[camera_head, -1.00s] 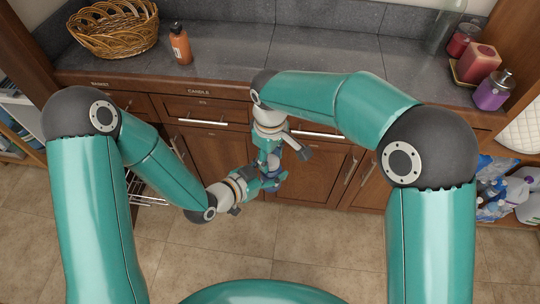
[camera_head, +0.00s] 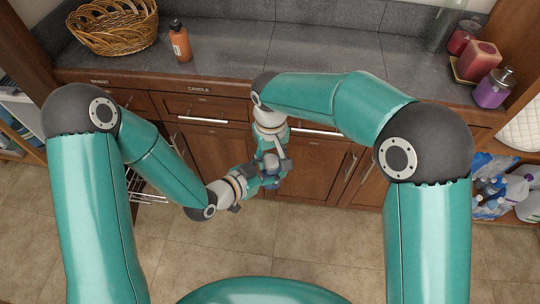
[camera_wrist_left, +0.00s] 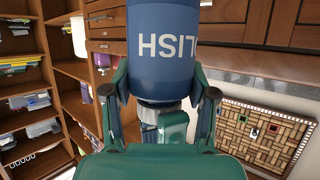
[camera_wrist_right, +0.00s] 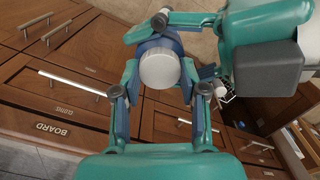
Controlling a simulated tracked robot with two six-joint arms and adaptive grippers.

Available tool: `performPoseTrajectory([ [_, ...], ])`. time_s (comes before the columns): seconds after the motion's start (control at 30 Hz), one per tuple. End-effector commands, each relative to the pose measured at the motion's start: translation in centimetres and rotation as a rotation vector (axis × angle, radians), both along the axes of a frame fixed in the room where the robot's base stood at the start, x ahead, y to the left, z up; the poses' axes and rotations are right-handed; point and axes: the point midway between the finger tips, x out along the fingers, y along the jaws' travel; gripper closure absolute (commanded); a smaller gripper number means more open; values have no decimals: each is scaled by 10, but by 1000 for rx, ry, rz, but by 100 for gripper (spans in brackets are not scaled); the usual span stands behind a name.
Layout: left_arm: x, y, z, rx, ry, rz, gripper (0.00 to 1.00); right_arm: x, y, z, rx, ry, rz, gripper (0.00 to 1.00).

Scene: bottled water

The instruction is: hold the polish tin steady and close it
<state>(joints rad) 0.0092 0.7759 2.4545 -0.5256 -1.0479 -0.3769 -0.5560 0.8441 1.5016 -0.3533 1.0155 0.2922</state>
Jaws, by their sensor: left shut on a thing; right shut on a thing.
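The polish tin is a blue cylinder with white lettering (camera_wrist_left: 165,35), large and upside down in the left wrist view. My left gripper (camera_wrist_left: 160,85) is shut on the blue body, a finger on each side. A pale round cap (camera_wrist_right: 160,70) shows end-on in the right wrist view, with the blue tin behind it. My right gripper (camera_wrist_right: 160,92) is shut on the cap, its fingers on either side. In the head view, my left gripper (camera_head: 266,180) and right gripper (camera_head: 273,160) meet before the cabinet and mostly hide the tin. I cannot tell whether the cap is fully seated.
A grey counter (camera_head: 320,60) over wooden drawers (camera_head: 205,108) lies behind the grippers. On it stand a wicker basket (camera_head: 112,28), an orange bottle (camera_head: 180,42), red candles (camera_head: 478,62) and a purple bottle (camera_head: 493,88). The tiled floor (camera_head: 330,245) in front is clear.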

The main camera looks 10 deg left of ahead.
Motion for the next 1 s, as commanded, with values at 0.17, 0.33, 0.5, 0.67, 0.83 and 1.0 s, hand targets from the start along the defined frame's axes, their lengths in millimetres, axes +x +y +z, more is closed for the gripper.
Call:
performPoseTrajectory([
  [0.17,0,0,0,0,0,0,100,0,0,0,1,-1,-71,68],
  [0.33,0,0,0,0,0,-1,100,0,1,0,1,-1,-69,68],
  [0.5,0,0,0,0,0,-1,100,0,1,0,2,-1,-68,33],
  [0.67,0,0,0,0,0,-1,100,0,1,1,2,-1,-67,32],
  [0.83,0,-1,0,0,0,-2,100,0,1,1,2,-2,-67,32],
  [1.0,0,0,0,0,0,-2,100,0,1,0,2,-1,-67,32],
])
